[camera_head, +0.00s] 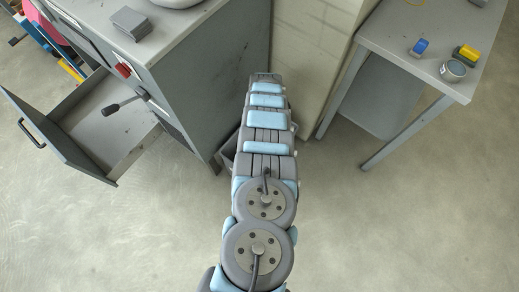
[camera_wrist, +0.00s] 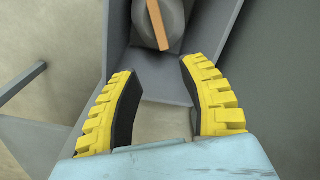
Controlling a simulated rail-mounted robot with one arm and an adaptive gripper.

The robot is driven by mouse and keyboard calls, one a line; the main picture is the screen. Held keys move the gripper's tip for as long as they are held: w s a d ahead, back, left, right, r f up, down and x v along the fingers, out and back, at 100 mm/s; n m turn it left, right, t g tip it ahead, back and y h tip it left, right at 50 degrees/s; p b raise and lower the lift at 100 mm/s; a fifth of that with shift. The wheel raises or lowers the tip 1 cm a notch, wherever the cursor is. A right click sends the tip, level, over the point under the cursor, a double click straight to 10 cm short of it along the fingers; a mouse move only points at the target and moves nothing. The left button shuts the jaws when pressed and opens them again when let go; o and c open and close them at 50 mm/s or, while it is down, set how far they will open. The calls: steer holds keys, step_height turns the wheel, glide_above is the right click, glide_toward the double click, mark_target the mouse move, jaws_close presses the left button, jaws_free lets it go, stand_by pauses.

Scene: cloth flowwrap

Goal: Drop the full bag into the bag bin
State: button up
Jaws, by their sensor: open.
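My gripper (camera_wrist: 158,68) is open in the wrist view, its two yellow ribbed fingers apart with nothing between them. Just beyond the fingertips is a rounded grey thing with an orange strip (camera_wrist: 157,22), which looks like the bag; it is cut off by the top edge. It appears to be inside the grey bin (camera_wrist: 165,86), apart from the fingers. In the head view, the bin (camera_head: 227,152) stands on the floor beside the cabinet, mostly hidden behind my arm. My gripper and the bag are hidden there.
A grey cabinet (camera_head: 205,70) stands left of the bin, with an open drawer (camera_head: 100,125) sticking out. A grey table (camera_head: 410,60) at right holds a blue item (camera_head: 420,47), a yellow item (camera_head: 466,53) and a round tin (camera_head: 453,70). The floor in front is clear.

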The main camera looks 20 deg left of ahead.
step_height(320, 180, up, 11)
steer(key=shift+f, duration=0.15)
stand_by(1.0)
steer(key=shift+s+d, duration=0.1)
steer(key=shift+d, duration=0.05)
